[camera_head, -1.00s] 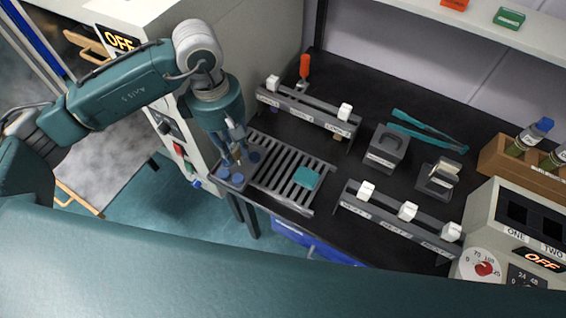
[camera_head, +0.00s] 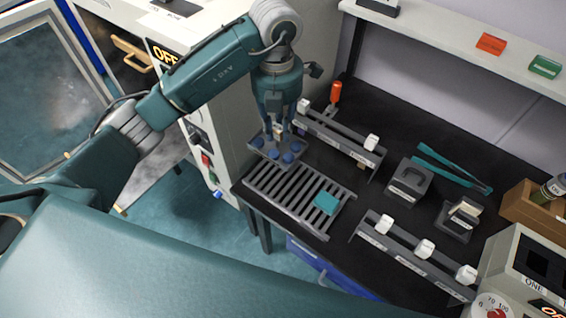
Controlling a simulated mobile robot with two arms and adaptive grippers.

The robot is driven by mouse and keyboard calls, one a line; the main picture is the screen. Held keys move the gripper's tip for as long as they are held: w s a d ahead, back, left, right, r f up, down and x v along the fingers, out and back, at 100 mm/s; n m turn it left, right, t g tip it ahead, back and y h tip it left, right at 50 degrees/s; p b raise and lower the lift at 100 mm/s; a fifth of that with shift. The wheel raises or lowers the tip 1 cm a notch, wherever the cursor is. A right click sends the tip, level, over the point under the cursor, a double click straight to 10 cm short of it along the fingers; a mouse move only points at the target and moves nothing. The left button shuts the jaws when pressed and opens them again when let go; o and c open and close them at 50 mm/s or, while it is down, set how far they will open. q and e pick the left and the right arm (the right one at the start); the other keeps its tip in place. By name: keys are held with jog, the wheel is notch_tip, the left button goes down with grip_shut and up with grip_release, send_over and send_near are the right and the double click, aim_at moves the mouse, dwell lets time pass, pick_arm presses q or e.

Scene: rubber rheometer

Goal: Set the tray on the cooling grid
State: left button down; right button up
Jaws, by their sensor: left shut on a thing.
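My left gripper (camera_head: 281,130) points down and is shut on the small grey tray (camera_head: 269,155), which carries several round blue pieces. The tray appears at the far left end of the cooling grid (camera_head: 284,191), overlapping its back edge in the picture; I cannot tell whether it touches the grid. The slatted grey grid lies on the black bench near its front left edge. A teal square pad (camera_head: 326,203) lies on the grid's right part. The slats between pad and tray are bare. My right gripper is not in view.
A rack with white-topped pieces (camera_head: 340,139) stands behind the grid, with a red-handled tool (camera_head: 335,93) near it. Another rack (camera_head: 405,262) stands to the right. A grey block (camera_head: 408,182) and teal tongs (camera_head: 452,169) lie farther right. A white cabinet (camera_head: 226,130) stands left.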

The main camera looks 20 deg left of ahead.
aim_at(278, 144)
pick_arm(q)
notch_tip(278, 144, down, 8)
jog(key=shift+f+p, duration=0.25)
jog(key=shift+p, duration=0.55)
notch_tip(278, 144, down, 4)
jog(key=shift+f+p, duration=0.1)
jog(key=shift+p, duration=0.4)
jog(key=shift+f, duration=0.2)
jog(key=shift+f, duration=0.2)
jog(key=c, duration=1.5)
grip_release()
jog(key=shift+r, duration=0.1)
